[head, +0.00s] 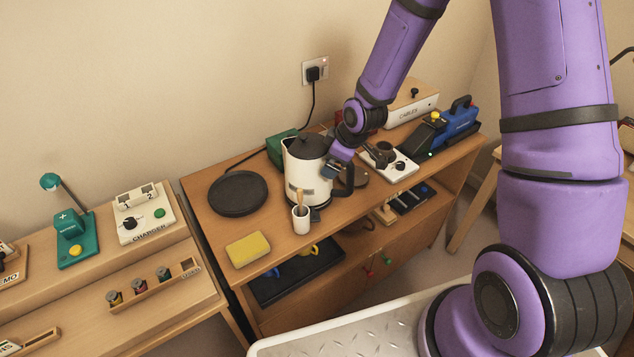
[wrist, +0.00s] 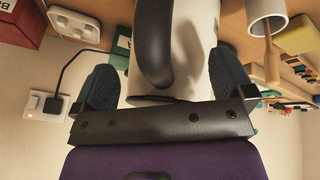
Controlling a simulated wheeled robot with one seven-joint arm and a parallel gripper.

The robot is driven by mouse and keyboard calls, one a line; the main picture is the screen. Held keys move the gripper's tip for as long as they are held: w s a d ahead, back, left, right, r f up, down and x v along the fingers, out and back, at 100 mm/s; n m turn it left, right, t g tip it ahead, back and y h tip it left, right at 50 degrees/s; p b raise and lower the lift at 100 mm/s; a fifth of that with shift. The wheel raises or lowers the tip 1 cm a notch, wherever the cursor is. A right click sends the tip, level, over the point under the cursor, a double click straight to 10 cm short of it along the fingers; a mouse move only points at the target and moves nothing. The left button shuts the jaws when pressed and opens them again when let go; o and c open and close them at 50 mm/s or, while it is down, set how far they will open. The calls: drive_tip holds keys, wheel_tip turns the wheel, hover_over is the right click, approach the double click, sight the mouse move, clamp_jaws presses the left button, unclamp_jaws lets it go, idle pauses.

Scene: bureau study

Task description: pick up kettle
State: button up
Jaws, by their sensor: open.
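The kettle (head: 303,172) is cream with a black lid and a black handle, and stands upright on the wooden cabinet top. My gripper (head: 338,170) is at the kettle's right side, by the handle. In the wrist view, the kettle's cream body (wrist: 197,50) and black handle (wrist: 153,45) lie between the two spread, dark fingers of my gripper (wrist: 160,88). The fingers are open, one on each side of the handle. I cannot tell whether either finger touches the kettle.
A white cup (head: 301,219) with a wooden-handled tool stands close in front of the kettle. A round black plate (head: 238,193) and a yellow sponge (head: 248,249) lie to the left. A white switch box (head: 389,163) is to the right. A wall socket (head: 316,71) has a hanging cord.

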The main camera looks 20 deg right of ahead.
drive_tip(key=shift+w+f, duration=0.15)
drive_tip(key=shift+f, duration=0.25)
clamp_jaws()
drive_tip(key=shift+a, duration=0.1)
